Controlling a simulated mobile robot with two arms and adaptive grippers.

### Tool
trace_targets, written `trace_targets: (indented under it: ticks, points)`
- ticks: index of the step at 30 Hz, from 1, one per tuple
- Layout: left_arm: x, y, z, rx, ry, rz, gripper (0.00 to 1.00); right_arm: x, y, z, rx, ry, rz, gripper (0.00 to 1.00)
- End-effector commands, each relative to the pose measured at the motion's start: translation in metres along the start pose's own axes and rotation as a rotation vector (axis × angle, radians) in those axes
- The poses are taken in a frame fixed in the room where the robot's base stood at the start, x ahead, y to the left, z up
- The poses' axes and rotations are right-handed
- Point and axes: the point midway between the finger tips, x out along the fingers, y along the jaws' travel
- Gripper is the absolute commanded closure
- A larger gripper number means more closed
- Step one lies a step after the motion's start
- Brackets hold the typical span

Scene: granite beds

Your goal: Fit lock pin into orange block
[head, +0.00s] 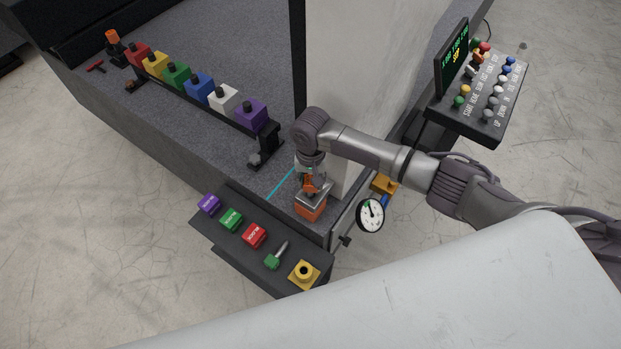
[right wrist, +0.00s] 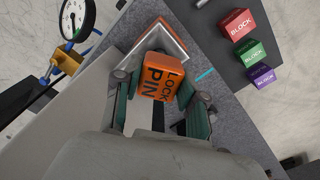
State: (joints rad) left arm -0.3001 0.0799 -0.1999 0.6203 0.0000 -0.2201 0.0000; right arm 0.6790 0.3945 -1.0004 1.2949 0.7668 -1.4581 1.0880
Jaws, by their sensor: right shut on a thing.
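The orange block (head: 311,209) sits on the granite bed's front corner, with a grey metal top. In the right wrist view, the block (right wrist: 160,41) shows just beyond the lock pin. The orange lock pin (right wrist: 158,79) has "LOCK PIN" printed on its head. My right gripper (right wrist: 158,92) is shut on this head, with a finger on each side. In the head view, my right gripper (head: 311,180) points down right over the block. The pin's lower end is hidden, so I cannot tell whether it is in the block. My left gripper is not in view.
A dark tray (head: 220,244) in front of the bed (head: 200,130) holds purple, green and red blocks, a green-handled pin and a yellow block (head: 304,274). A dial gauge (head: 370,215) is right of the orange block. A white upright panel (head: 350,80) stands behind my right gripper.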

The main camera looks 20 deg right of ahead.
Motion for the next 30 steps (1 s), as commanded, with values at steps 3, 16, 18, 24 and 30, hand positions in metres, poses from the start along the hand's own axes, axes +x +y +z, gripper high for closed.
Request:
trace_targets:
  ticks: [3, 16, 18, 24, 30]
  points:
    - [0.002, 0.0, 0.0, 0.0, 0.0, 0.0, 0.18, 0.003, 0.0, 0.0, 0.0, 0.001, -0.001, 1.0]
    - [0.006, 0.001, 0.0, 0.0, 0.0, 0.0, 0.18, 0.012, -0.001, -0.001, 0.0, 0.002, -0.001, 1.0]
    - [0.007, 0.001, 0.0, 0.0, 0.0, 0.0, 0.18, 0.013, -0.001, -0.001, 0.001, 0.002, -0.002, 1.0]
    - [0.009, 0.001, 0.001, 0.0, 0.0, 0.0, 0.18, 0.018, 0.0, -0.001, 0.001, 0.002, -0.002, 1.0]
    - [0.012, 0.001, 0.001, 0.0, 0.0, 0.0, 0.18, 0.022, 0.0, -0.001, 0.001, 0.001, -0.002, 1.0]
